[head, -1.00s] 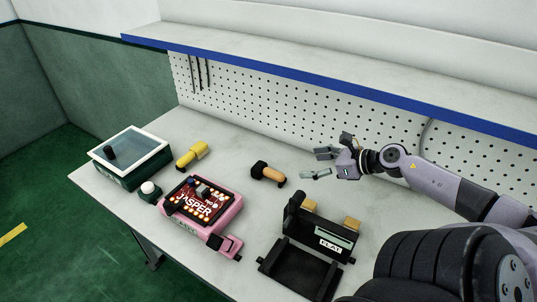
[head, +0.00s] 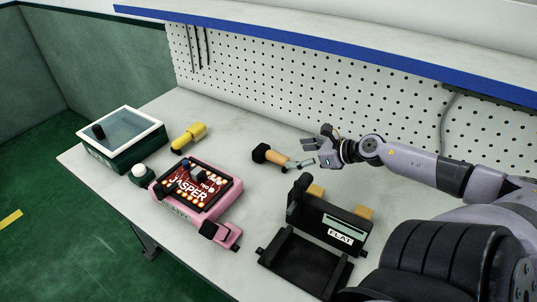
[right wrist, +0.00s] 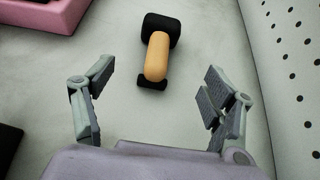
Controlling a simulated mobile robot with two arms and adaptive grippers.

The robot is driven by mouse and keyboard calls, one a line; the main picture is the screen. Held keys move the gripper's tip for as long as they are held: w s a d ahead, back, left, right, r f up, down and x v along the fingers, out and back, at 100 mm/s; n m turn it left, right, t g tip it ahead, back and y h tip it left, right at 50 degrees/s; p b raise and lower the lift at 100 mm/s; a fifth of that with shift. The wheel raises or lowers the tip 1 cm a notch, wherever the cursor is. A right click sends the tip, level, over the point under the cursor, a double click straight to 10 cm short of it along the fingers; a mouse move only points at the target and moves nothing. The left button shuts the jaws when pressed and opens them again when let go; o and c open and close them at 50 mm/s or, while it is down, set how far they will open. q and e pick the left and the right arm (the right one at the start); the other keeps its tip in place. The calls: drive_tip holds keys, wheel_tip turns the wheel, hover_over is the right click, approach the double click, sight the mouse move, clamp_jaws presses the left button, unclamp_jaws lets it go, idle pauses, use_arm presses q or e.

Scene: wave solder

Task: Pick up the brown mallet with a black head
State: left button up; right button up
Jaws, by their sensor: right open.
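The brown mallet (head: 276,158) lies on the workbench, with its black head (head: 260,153) at the left and a black end on its handle. In the right wrist view the mallet (right wrist: 156,58) lies ahead, its handle toward me and its black head farther away. My right gripper (head: 313,152) is open and empty, just right of the handle's end. My left gripper is not in view.
A pink fixture with a red JASPER board (head: 199,184) is left of centre. A black fixture labelled FLAT (head: 340,237) stands at the front right. A yellow tool (head: 189,137), a white knob (head: 139,170) and a glass-topped green box (head: 118,154) are at the left. The pegboard (head: 300,90) rises behind.

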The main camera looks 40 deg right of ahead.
sight(277, 154)
drive_tip(key=b+x, duration=0.2)
drive_tip(key=x, duration=0.2)
drive_tip(key=shift+f, duration=0.15)
drive_tip(key=shift+b+x, duration=0.75)
drive_tip(key=shift+x, duration=0.55)
drive_tip(key=shift+w+a, duration=0.15)
drive_tip(key=shift+w, duration=0.3)
drive_tip(key=shift+w+a, duration=0.2)
drive_tip(key=shift+w, duration=0.25)
drive_tip(key=shift+x, duration=1.1)
drive_tip(key=shift+s+f, duration=0.1)
drive_tip(key=shift+f, duration=0.1)
drive_tip(key=shift+c, duration=0.5)
drive_tip(key=shift+r, duration=0.1)
drive_tip(key=c, duration=1.4)
